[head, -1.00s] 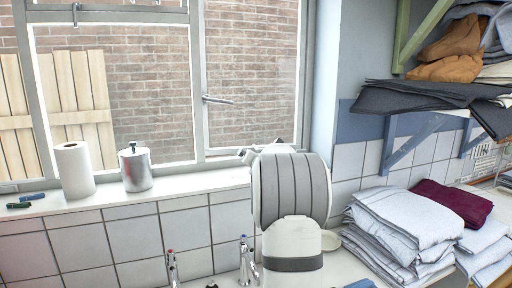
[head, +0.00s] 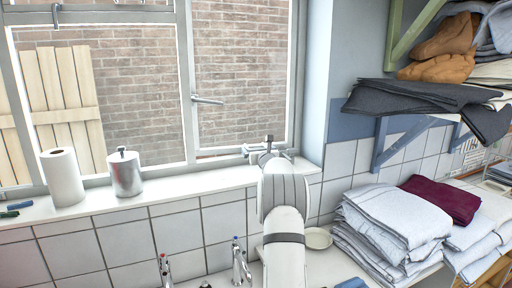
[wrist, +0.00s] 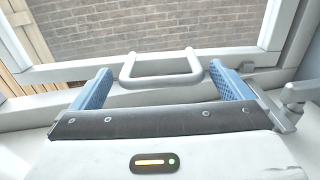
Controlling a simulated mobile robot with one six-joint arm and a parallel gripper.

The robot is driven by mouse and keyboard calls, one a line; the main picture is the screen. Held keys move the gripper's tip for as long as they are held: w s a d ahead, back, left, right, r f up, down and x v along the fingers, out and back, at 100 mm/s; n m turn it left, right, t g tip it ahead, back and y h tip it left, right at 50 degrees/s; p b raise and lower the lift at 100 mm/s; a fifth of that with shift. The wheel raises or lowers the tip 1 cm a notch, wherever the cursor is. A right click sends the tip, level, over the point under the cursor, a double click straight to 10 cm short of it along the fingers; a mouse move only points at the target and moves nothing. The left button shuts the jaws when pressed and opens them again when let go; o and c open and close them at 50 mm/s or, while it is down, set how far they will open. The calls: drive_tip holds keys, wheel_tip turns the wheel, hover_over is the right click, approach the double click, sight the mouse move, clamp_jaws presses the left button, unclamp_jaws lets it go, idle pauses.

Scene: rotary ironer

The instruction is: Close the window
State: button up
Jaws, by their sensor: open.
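The window (head: 246,75) is at the back of the head view, with a pale frame and a brick wall behind the glass. A lever handle (head: 207,100) sits on its middle upright. In the wrist view, a pale U-shaped pull handle (wrist: 160,80) is on the lower rail of the window (wrist: 80,72). My gripper (wrist: 160,69) is open, its blue fingers one on each side of the pull handle and apart from it. In the head view my gripper (head: 268,150) is small at the sill, below the right pane. I cannot tell how far the pane stands open.
A white sill (head: 180,190) bears a paper roll (head: 63,177) and a metal canister (head: 126,174) at left. Taps (head: 240,262) stand below. Folded laundry (head: 390,225) is at right, under a shelf with dark cloth (head: 415,95).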

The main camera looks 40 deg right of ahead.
drive_tip(key=shift+w+d, duration=0.15)
drive_tip(key=shift+w, duration=0.2)
